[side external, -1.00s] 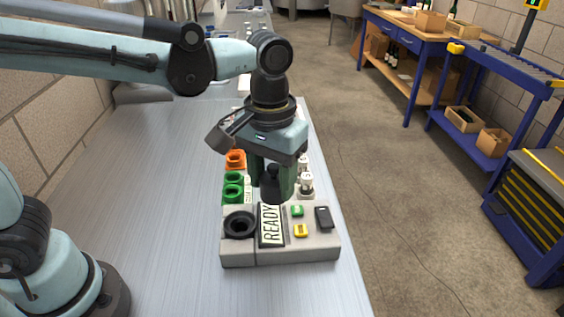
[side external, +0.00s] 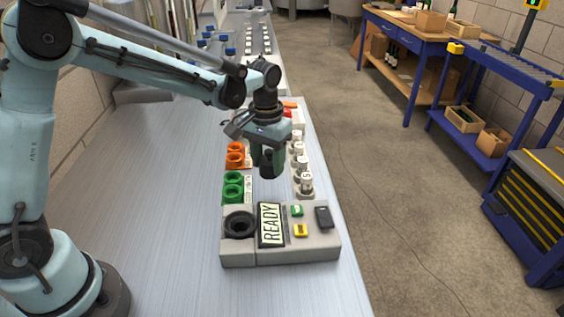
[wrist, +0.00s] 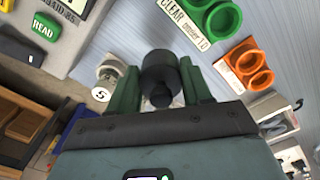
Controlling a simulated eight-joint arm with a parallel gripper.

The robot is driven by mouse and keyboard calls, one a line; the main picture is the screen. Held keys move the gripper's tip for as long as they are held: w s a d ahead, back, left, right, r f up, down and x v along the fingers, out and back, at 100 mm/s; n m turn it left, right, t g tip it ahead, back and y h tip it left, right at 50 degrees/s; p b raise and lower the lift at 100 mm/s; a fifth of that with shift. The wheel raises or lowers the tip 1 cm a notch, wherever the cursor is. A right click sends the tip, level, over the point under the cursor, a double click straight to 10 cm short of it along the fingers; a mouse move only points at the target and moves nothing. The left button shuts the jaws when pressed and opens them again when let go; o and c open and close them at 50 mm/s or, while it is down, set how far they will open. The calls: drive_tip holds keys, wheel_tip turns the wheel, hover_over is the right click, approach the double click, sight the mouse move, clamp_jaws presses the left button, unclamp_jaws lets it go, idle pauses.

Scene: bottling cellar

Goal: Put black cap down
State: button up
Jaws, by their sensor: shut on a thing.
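My gripper (side external: 268,163) has dark green fingers shut on the black cap (wrist: 160,72), a dark cylinder with a narrower knob. In the wrist view the fingers (wrist: 160,92) flank it on both sides. In the side view the cap is hard to make out between the fingers. My gripper hangs above the bench between the ring holders and the row of white-topped pieces. The green double-ring holder (side external: 232,188) shows empty rings, with a label reading CLEAR in the wrist view. The orange double-ring holder (side external: 235,156) is behind it.
A grey instrument (side external: 290,250) with a READY display (side external: 270,225), a black round socket (side external: 239,224) and buttons stands in front. White-topped pieces (side external: 306,182) line the right bench edge. Something red (side external: 287,112) is behind my gripper. The bench's left side (side external: 150,200) is clear.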

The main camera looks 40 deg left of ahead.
drive_tip(key=shift+w+a+f, duration=0.3)
drive_tip(key=shift+a+f, duration=0.15)
drive_tip(key=shift+f, duration=1.9)
drive_tip(key=o, duration=1)
drive_tip(key=shift+f, duration=0.1)
